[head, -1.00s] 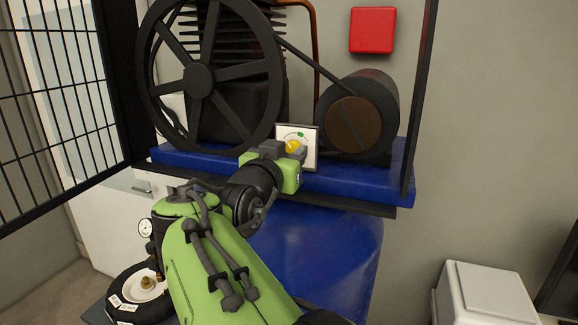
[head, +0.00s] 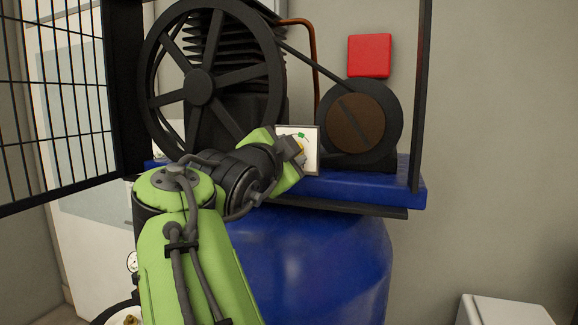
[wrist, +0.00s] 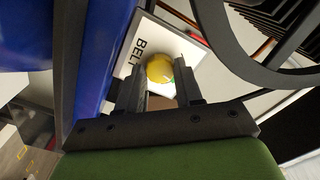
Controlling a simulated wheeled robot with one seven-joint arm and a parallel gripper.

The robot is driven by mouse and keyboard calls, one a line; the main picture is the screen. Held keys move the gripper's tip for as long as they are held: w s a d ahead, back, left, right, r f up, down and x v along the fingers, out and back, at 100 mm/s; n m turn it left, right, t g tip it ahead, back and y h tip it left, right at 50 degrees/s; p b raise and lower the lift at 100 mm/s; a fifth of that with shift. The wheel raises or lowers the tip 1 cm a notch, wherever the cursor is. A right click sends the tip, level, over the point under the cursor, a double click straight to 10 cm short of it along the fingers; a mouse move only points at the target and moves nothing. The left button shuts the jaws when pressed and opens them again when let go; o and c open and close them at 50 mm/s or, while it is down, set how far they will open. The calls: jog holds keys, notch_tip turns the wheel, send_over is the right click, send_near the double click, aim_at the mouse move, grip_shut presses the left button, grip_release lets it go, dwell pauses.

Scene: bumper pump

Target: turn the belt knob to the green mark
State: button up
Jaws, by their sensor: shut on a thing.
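The yellow belt knob (wrist: 160,68) sits on a white plate (wrist: 185,45) marked "BELT" in the wrist view. My gripper (wrist: 160,82) has one finger on each side of the knob and is shut on it. In the head view the plate (head: 312,150) is on the blue compressor, and my gripper (head: 294,150) covers most of the knob. The green mark (head: 301,135) shows on the upper part of the plate. The knob's exact pointing is hidden.
A large black spoked flywheel (head: 201,87) stands left of the plate, and a motor pulley (head: 357,122) stands right of it, joined by a belt. A black mesh guard door (head: 58,95) hangs open at left. A red box (head: 369,56) is on the wall.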

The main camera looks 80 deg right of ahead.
jog(key=shift+f+m+b, duration=0.1)
jog(key=shift+m+b, duration=0.25)
jog(key=shift+m, duration=0.15)
jog(key=o, duration=1)
jog(key=shift+o, duration=0.2)
jog(key=w+a, duration=0.1)
jog(key=a, duration=1.4)
jog(key=shift+w+a, duration=0.25)
jog(key=shift+a, duration=0.1)
